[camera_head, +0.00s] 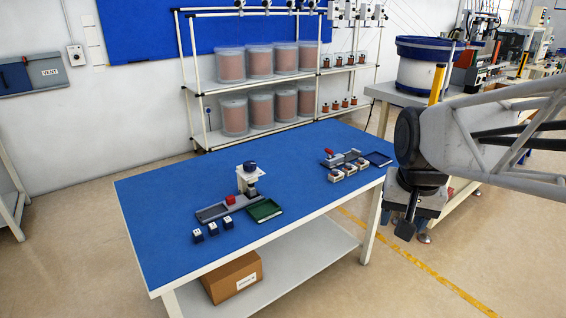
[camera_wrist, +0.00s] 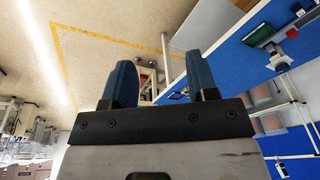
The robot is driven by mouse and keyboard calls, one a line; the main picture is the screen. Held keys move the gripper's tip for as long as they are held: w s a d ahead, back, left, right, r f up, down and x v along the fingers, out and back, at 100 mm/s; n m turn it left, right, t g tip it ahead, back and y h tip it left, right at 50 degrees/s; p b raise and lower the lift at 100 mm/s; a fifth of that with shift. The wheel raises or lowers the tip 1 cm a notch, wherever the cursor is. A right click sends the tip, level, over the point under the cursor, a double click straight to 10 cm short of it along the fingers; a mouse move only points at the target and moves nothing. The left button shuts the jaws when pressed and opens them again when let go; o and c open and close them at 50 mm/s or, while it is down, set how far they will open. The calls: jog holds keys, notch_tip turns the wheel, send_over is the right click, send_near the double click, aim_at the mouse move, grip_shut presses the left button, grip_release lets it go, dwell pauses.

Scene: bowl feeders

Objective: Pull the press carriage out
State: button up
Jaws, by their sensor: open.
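A small white press (camera_head: 243,181) with a dark blue knob on top stands on the blue table. A grey slide or track (camera_head: 212,212) runs from its base toward the left, with a red block (camera_head: 230,200) on it near the press. The press carriage seems to be the part with this red block; its exact outline is too small to tell. My gripper (camera_head: 404,228) is open and empty, off the table's right end and far from the press. In the wrist view its two fingers (camera_wrist: 160,62) are spread apart, and the press (camera_wrist: 281,58) shows at the right.
A green tray (camera_head: 265,210) lies right of the track, and several small dark blue blocks (camera_head: 212,230) stand in front. A second fixture with a red handle (camera_head: 329,153), small boxes and a dark blue tray (camera_head: 378,159) sits at the table's right end. The table's left part is clear.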

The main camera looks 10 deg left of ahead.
jog(key=w+a+m, duration=0.1)
jog(key=w+a, duration=0.4)
jog(key=w, duration=0.4)
jog(key=w+a+m, duration=0.1)
jog(key=w+a, duration=0.4)
jog(key=w, duration=0.3)
jog(key=m+g, duration=0.2)
jog(key=m, duration=0.3)
send_over(230, 197)
jog(key=f, duration=2.6)
jog(key=shift+d+f, duration=0.2)
jog(key=shift+d, duration=0.2)
jog(key=shift+a+f, duration=0.35)
jog(key=shift+a, duration=0.05)
jog(key=shift+f, duration=3.9)
